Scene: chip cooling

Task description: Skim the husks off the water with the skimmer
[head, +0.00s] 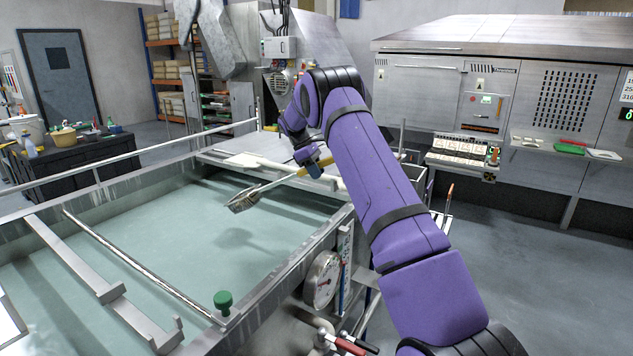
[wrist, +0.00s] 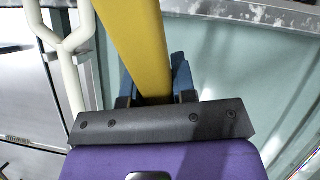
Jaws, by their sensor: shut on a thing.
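My gripper (head: 312,163) is shut on the yellow handle of the skimmer. The handle (wrist: 140,40) runs between the blue fingers (wrist: 153,90) in the wrist view. The skimmer's metal head (head: 243,201) hangs at the left end of its shaft, over the water (head: 170,235) in the tank. It seems to be above the surface, with a dark shadow below it. The water is pale green. I cannot make out husks on it at this size.
The tank's metal rim (head: 285,262) carries a round gauge (head: 322,279) and a green knob (head: 223,301). A rod and a bracket (head: 80,258) span the tank's left part. A pale forked pipe (wrist: 66,60) lies beside the handle. A control cabinet (head: 490,100) stands at right.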

